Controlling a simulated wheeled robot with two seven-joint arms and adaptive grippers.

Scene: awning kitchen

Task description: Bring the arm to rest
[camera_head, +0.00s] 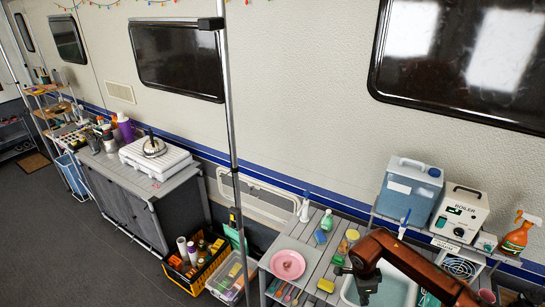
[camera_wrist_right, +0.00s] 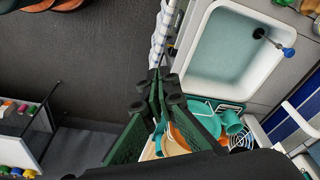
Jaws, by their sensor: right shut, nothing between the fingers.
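My right arm, orange-brown, comes in from the lower right of the head view. My right gripper (camera_head: 362,284) is dark and hangs at the front edge of the grey slatted counter, beside the white sink basin (camera_head: 398,288). In the right wrist view the dark fingers of the right gripper (camera_wrist_right: 157,98) are together, with nothing between them. The sink basin also shows there (camera_wrist_right: 225,62), to the right of the fingers. My left gripper is in neither view.
A blue container (camera_head: 408,190), a boiler (camera_head: 459,213) and an orange spray bottle (camera_head: 520,233) stand behind the sink. The dark floor at left is open.

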